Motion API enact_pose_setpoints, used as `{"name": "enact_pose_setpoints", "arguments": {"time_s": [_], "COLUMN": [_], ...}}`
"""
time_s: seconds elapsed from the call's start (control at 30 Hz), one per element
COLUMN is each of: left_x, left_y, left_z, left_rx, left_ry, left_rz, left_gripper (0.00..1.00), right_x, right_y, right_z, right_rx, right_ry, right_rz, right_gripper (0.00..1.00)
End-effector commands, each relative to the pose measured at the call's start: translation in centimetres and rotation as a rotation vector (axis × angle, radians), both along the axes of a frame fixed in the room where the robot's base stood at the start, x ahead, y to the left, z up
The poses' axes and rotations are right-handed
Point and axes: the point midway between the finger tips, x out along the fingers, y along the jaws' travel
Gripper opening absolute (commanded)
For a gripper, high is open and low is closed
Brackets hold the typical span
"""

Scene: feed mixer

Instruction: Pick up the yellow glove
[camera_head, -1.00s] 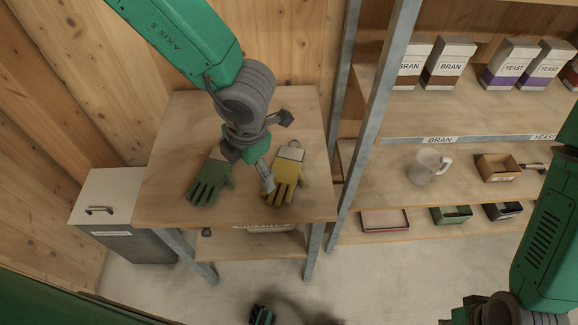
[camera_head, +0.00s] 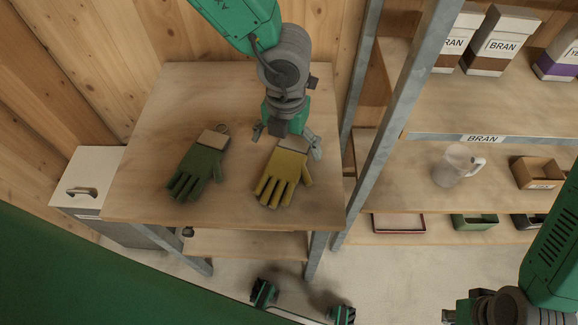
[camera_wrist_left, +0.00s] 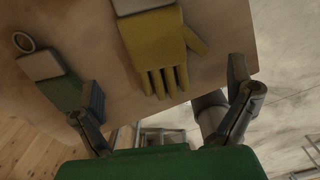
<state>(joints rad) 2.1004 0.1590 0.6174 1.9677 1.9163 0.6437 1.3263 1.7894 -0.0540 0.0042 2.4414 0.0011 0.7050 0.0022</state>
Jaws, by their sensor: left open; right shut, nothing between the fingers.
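The yellow glove (camera_head: 281,178) lies flat on the wooden table, its pale cuff toward the wall and its fingers toward the front edge. My left gripper (camera_head: 287,143) is open above the cuff end, one finger to each side, and hides part of the cuff. In the left wrist view, the yellow glove (camera_wrist_left: 158,48) shows ahead between the spread fingers of the left gripper (camera_wrist_left: 166,92), with nothing held. My right gripper (camera_head: 456,313) is shut and empty at the bottom edge at right, partly cut off.
A green glove (camera_head: 197,170) lies left of the yellow one; it also shows in the left wrist view (camera_wrist_left: 58,82). The table (camera_head: 140,195) is otherwise bare. A metal shelf post (camera_head: 392,130) stands right of it. Shelves hold cartons, a jug (camera_head: 455,165) and small trays.

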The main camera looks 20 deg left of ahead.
Motion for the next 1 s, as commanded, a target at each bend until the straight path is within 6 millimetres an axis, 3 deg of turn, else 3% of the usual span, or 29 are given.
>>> {"name": "enact_pose_setpoints", "arguments": {"time_s": [0.1, 0.33, 0.6, 0.9, 1.0], "left_x": [0.1, -0.1, 0.0, 0.0, 0.0], "left_y": [0.3, 0.0, -0.5, -0.1, 0.0], "left_z": [-1.9, -3.5, -7.2, -7.7, -7.7], "left_rx": [-0.001, 0.002, 0.005, -0.001, -0.002], "left_ry": [0.001, 0.001, 0.0, 0.0, 0.0], "left_rz": [0.001, 0.0, -0.001, 0.001, 0.001], "left_gripper": [0.97, 0.97, 0.97, 0.97, 0.62], "right_x": [0.0, 0.0, 0.0, 0.0, 0.0], "right_y": [0.0, 0.1, 0.0, 0.0, 0.0], "right_z": [-0.3, -0.3, -0.6, -0.6, -0.6], "right_rx": [0.0, 0.001, 0.001, 0.0, 0.0], "right_ry": [0.0, -0.001, -0.001, -0.001, -0.001], "right_rz": [0.0, 0.001, 0.001, 0.0, 0.001], "right_gripper": [0.0, 0.0, 0.0, 0.0, 0.0]}}
